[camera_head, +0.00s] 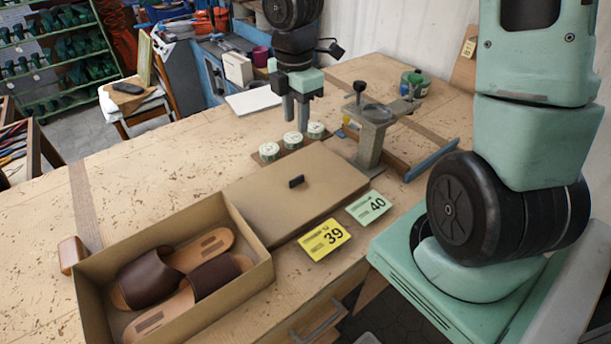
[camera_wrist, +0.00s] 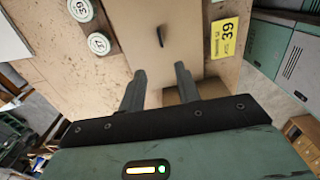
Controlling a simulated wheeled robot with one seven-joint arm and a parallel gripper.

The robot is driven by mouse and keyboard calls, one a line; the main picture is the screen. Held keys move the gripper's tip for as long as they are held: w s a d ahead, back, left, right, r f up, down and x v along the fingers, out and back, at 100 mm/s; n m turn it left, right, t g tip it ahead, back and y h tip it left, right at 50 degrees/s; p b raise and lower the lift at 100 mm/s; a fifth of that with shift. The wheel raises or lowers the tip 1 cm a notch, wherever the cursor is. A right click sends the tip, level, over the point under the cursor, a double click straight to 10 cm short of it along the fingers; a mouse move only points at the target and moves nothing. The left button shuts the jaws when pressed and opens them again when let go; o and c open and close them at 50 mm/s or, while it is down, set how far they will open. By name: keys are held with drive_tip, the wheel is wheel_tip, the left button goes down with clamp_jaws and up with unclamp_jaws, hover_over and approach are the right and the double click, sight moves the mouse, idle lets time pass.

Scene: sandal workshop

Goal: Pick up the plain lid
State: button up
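The plain lid (camera_head: 287,193) is a flat brown cardboard lid with a small dark handle (camera_head: 296,181) on top. It lies on the workbench right of the open shoebox (camera_head: 258,277), which holds a pair of brown sandals (camera_head: 178,274). In the wrist view the lid (camera_wrist: 190,45) shows beyond my fingertips, its handle (camera_wrist: 160,35) ahead of the gap between them. My gripper (camera_head: 297,115) is open and empty, above the bench behind the lid. The fingers also show apart in the wrist view (camera_wrist: 160,83).
Several round tins (camera_head: 269,151) stand on a small board behind the lid. A yellow card 39 (camera_head: 324,240) and a green card 40 (camera_head: 369,207) lie before it. A metal press (camera_head: 372,130) stands to its right. The bench's left part is mostly clear.

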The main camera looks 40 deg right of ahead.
hover_over(298, 177)
wheel_tip(298, 177, down, 12)
drive_tip(key=shift+a+r, duration=0.1)
drive_tip(key=shift+r, duration=0.15)
drive_tip(key=shift+f+p, duration=0.55)
drive_tip(key=shift+f, duration=2.3)
drive_tip(key=shift+c, duration=0.3)
clamp_jaws()
